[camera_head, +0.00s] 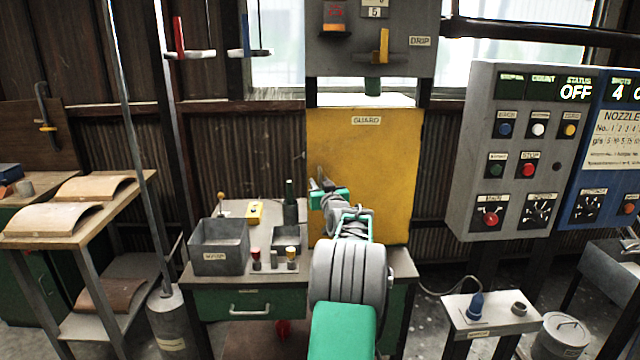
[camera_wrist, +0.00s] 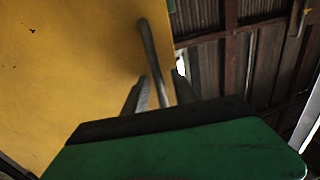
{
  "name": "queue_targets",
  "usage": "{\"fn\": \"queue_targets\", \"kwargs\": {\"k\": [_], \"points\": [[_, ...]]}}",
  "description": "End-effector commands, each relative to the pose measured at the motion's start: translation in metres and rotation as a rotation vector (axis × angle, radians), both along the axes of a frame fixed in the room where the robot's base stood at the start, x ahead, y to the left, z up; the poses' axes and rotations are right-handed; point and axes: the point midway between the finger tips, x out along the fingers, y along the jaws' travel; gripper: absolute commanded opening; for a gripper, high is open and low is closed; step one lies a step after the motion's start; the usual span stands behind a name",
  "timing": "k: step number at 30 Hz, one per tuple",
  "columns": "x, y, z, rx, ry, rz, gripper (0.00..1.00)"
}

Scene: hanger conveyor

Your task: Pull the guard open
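The guard (camera_head: 375,165) is a flat yellow panel with a GUARD label at its top, standing upright behind the bench. It looks closed in the head view. The guard also fills the left of the wrist view (camera_wrist: 70,60). A slim grey bar handle (camera_wrist: 150,50) stands out near the panel's right edge in the wrist view. My gripper (camera_head: 323,184) is at the panel's left part in the head view. In the wrist view its two fingers (camera_wrist: 159,90) are apart, with the bar running between them. Firm contact is not visible. My arm hides the panel's lower middle.
The bench (camera_head: 235,300) below holds a grey bin (camera_head: 219,246), a dark bottle (camera_head: 290,202) and small knobs. A grey control panel (camera_head: 510,150) stands to the right. A wooden-topped rack (camera_head: 120,190) is at left.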

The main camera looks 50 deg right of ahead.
Motion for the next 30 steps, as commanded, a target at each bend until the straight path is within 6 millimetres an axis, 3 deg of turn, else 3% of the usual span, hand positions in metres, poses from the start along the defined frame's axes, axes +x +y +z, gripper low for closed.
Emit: {"fn": "queue_targets", "kwargs": {"k": [5, 17, 30], "points": [[-0.0001, -0.0001, 0.0002, 0.0, 0.0, 0.0, 0.32], [-0.0003, 0.0001, -0.0001, 0.001, 0.001, 0.0, 0.01], [-0.0003, 0.0001, -0.0003, 0.001, 0.001, 0.0, 0.0]]}}
